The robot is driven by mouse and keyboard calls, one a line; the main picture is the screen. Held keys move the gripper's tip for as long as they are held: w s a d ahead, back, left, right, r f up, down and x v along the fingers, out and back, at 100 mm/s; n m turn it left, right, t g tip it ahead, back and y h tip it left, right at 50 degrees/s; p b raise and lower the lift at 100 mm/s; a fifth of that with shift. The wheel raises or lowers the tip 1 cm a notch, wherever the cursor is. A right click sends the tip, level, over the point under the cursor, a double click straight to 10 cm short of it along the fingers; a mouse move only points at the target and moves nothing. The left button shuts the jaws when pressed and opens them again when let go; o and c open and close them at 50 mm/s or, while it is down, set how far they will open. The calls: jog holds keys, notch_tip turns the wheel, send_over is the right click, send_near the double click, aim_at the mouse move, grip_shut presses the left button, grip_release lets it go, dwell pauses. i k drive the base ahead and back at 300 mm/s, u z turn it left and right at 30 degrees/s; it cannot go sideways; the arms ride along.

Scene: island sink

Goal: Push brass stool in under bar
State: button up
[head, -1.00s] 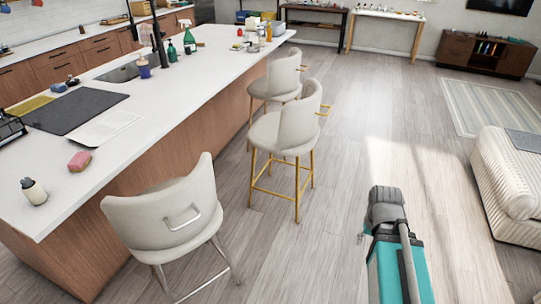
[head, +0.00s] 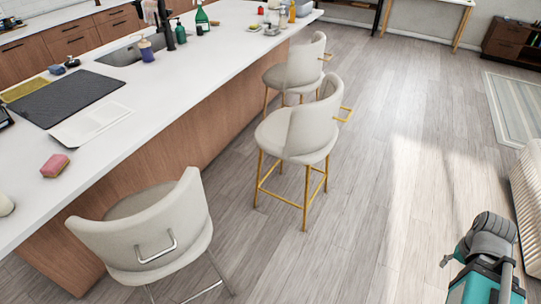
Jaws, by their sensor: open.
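Two stools have cream seats and brass legs and handles. The nearer brass stool (head: 308,130) stands in the middle of the head view, upright on the floor. Its seat is clear of the bar's side, with bare floor between its legs and the panel. The farther brass stool (head: 300,68) stands behind it, partly hidden by its backrest. The bar (head: 165,75) is a long white-topped island with wooden sides on the left. My arm shows at the lower right, away from the stools. I cannot make out my gripper.
A cream stool with chrome legs and handle (head: 150,230) stands at the bar's near end. Open wooden floor (head: 370,170) lies right of the stools. A pale rug (head: 515,105) and a ribbed cream seat (head: 527,190) are at the right edge.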

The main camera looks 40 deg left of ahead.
aim_at(304, 134)
jog(key=i, duration=0.8)
jog(key=u, duration=0.4)
jog(key=i, duration=0.6)
jog(key=u, duration=0.75)
jog(key=i, duration=0.4)
jog(key=u, duration=0.35)
jog(key=k, duration=0.85)
jog(key=u, duration=0.1)
jog(key=i, duration=0.4)
jog(key=u, duration=0.05)
